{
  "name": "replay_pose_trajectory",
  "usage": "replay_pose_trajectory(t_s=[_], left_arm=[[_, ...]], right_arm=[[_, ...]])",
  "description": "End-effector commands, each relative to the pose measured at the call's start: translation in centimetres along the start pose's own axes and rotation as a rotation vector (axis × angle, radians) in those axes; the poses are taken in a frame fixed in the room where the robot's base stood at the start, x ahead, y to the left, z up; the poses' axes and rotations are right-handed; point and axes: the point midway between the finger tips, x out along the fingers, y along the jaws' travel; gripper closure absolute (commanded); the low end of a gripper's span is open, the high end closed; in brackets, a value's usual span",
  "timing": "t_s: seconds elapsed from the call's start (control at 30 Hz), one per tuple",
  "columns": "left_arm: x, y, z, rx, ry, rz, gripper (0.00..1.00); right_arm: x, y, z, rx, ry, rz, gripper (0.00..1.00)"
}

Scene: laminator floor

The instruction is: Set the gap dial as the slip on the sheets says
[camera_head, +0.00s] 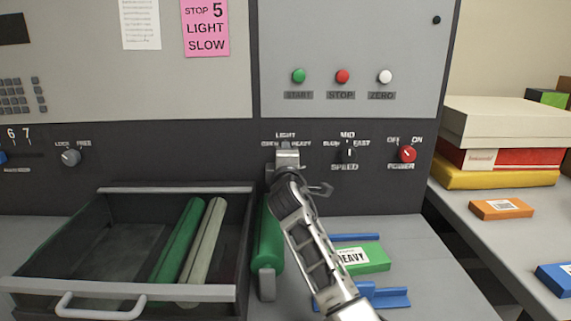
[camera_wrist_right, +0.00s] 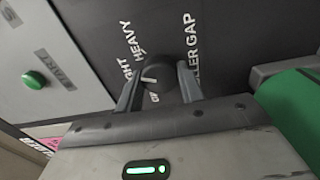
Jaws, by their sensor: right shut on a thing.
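The gap dial (camera_wrist_right: 160,76) is a dark round knob with a white mark, by the words ROLLER GAP, HEAVY and a partly hidden LIGHT. My right gripper (camera_wrist_right: 161,90) is shut on the dial, one finger on each side. The white mark lies on the dial's left side in the wrist view, roughly towards LIGHT; its exact setting is unclear. In the head view my right gripper (camera_head: 286,158) covers the dial. A green pack of sheets (camera_head: 375,264) bears a white slip (camera_head: 352,256) reading HEAVY; its smaller line is unreadable. My left gripper is out of view.
A pink note (camera_head: 206,27) reads STOP 5, LIGHT, SLOW. The speed knob (camera_head: 348,152) and red power knob (camera_head: 407,154) are right of the dial. An open drawer (camera_head: 120,190) holds a green and a pale roller. A green roller (camera_head: 268,240) lies beside my arm.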

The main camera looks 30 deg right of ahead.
Motion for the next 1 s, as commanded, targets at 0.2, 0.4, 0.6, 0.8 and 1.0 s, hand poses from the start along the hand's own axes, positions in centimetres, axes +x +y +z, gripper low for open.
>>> replay_pose_trajectory(t_s=[0.2, 0.4, 0.6, 0.8, 1.0], left_arm=[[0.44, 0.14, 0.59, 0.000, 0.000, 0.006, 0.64], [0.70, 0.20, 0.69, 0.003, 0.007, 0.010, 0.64], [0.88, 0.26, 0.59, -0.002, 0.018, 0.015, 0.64], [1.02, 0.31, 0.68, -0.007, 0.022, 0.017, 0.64], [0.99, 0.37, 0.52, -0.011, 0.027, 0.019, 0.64]], right_arm=[[-0.04, -0.20, -0.10, 0.207, -0.007, 0.001, 0.85], [-0.04, -0.13, -0.11, 0.382, -0.013, 0.001, 0.85], [-0.04, -0.08, -0.09, 0.519, -0.018, 0.002, 0.85], [-0.02, 0.01, -0.06, 0.610, -0.022, 0.003, 0.85], [-0.01, 0.07, -0.03, 0.655, -0.024, 0.003, 0.85]])
